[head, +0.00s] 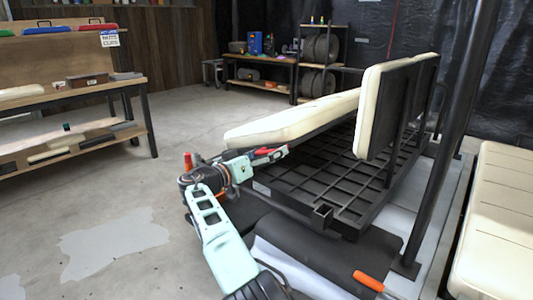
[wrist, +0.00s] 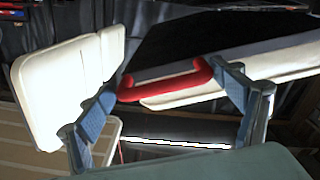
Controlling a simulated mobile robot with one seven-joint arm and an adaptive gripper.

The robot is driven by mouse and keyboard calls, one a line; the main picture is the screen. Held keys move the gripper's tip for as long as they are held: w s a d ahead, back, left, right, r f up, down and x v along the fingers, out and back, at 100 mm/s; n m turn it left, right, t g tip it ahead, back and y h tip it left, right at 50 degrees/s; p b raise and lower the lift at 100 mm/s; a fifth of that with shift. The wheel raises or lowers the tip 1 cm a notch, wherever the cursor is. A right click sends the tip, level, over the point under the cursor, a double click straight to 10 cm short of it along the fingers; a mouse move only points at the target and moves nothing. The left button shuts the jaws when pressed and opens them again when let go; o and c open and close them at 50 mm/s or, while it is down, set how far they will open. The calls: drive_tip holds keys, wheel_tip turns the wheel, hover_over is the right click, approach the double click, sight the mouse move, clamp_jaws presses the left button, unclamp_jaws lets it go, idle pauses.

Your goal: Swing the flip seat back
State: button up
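The flip seat's cream cushion (head: 290,118) sits tilted above a black grid frame (head: 335,175), with its dark underside partly showing. A cream backrest (head: 372,105) stands upright at the right of the frame. My gripper (head: 268,155) is at the seat's near edge, by a red handle. In the wrist view the red handle (wrist: 165,85) lies between my two widely spread blue-grey fingers, with the pale seat edge (wrist: 180,95) just behind it. The handle's ends come close to both fingers; I cannot tell whether they touch. A cream cushion (wrist: 75,85) shows at left.
A black post (head: 445,140) stands right of the seat, and another cream cushion (head: 500,215) lies beyond it. An orange-handled tool (head: 370,281) lies on a dark mat. A workbench (head: 75,95) stands at left. The concrete floor between is clear.

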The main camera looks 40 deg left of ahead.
idle(0.3)
drive_tip(key=shift+s+a, duration=0.25)
drive_tip(key=shift+s, duration=1.35)
drive_tip(key=s, duration=0.8)
drive_tip(key=shift+s+a, duration=0.2)
drive_tip(key=shift+s, duration=0.15)
